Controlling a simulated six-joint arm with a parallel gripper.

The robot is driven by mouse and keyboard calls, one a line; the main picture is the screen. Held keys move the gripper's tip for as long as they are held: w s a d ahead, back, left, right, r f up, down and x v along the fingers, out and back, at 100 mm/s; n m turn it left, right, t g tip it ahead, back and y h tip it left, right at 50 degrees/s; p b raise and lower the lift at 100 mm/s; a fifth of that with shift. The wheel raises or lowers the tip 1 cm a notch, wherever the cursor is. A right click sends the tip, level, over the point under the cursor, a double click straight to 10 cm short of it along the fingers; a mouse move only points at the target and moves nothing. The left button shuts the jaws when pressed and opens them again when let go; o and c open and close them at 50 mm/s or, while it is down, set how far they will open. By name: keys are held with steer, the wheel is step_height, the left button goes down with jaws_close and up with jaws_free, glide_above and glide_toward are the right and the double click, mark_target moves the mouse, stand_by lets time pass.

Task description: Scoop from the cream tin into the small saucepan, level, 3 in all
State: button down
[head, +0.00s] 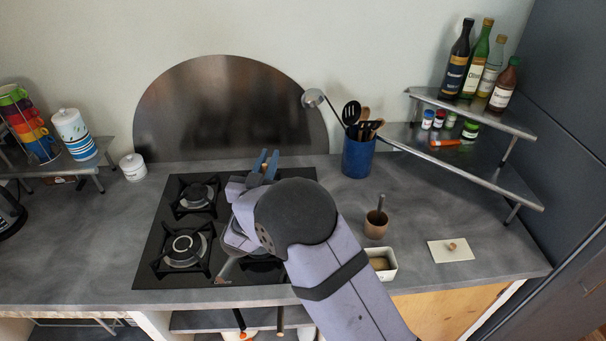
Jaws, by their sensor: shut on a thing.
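The cream tin (390,273) is a small open rectangular box on the counter right of my arm, with brown contents showing inside. My arm covers its left edge. A grey pan (229,246), which looks like the small saucepan, sits on the hob and is mostly hidden by my arm. Its handle points to the front left. My gripper (266,164) is over the back right of the hob, with its blue fingers pointing to the back. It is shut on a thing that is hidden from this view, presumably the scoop. The saucepan's inside cannot be seen.
A blue utensil pot (357,158) and a tiered shelf (459,158) stand behind. The left counter is mostly clear.

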steer(key=a, duration=0.1)
steer(key=y, duration=0.1)
steer(key=a+f+n, duration=0.1)
steer(key=shift+w+a+f+y, duration=0.1)
steer(key=shift+w+a+y, duration=0.25)
steer(key=shift+w+y, duration=0.05)
steer(key=shift+d+f, duration=0.1)
steer(key=shift+d, duration=0.05)
steer(key=s+d+f+m+b, duration=0.1)
steer(key=d+f+m+b, duration=0.7)
steer(key=b, duration=1.5)
steer(key=shift+s+d+f+m, duration=0.15)
steer(key=shift+d+f+m, duration=0.25)
steer(key=shift+f+m, duration=2.15)
steer(key=shift+r+m+b, duration=0.55)
steer(key=shift+r+m, duration=0.25)
steer(key=shift+m, duration=0.25)
